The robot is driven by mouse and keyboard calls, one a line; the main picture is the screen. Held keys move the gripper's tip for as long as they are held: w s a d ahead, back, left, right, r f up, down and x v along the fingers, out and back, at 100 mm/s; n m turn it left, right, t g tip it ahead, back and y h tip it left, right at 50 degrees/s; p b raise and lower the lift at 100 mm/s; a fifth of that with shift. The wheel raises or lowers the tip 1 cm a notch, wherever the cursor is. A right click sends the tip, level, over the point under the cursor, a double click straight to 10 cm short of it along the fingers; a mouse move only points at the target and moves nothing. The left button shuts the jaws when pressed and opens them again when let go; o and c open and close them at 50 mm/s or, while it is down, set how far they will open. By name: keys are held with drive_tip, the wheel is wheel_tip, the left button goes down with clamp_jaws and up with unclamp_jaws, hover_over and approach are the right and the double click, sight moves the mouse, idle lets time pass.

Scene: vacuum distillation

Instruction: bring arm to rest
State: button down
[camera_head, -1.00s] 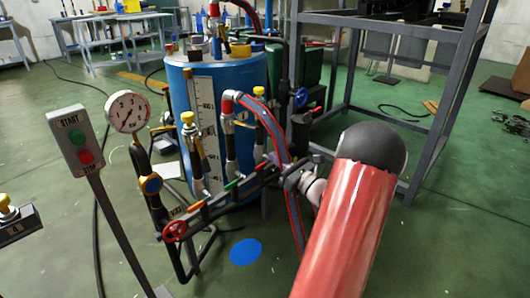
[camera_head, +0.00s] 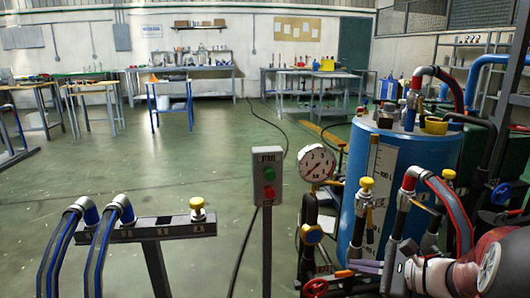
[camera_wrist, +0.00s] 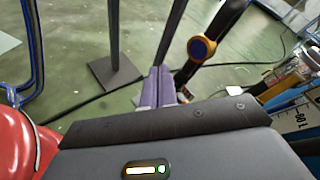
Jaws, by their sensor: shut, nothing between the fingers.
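My gripper (camera_head: 358,266) shows at the lower right of the head view, in front of the pipe manifold, with its fingers pointing left. Its purple fingers also show in the wrist view (camera_wrist: 160,75), closed together with nothing between them. My red and white arm fills the lower right corner of the head view and hides part of the manifold. The blue tank (camera_head: 395,150) with a level scale stands behind the manifold. The pressure gauge (camera_head: 317,164) is upright to the left of the tank.
The START/STOP post (camera_head: 267,178) stands left of the gauge. A low rail (camera_head: 150,232) with blue hoses and a yellow-knobbed valve (camera_head: 197,205) is at the lower left. A red handwheel (camera_head: 315,288) is near my gripper. Workbenches line the back; the green floor (camera_head: 215,155) between is open.

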drive_tip(key=s+a+n+g+h, duration=0.4)
drive_tip(key=s+a+n+g, duration=0.2)
drive_tip(key=s+a+n, duration=0.4)
drive_tip(key=s+r+n+t+h, duration=0.2)
drive_tip(key=s+n+h, duration=0.4)
drive_tip(key=s+n, duration=0.2)
drive_tip(key=shift+a+r+n+h, duration=0.2)
drive_tip(key=shift+r+n+h, duration=0.1)
drive_tip(key=shift+n, duration=0.9)
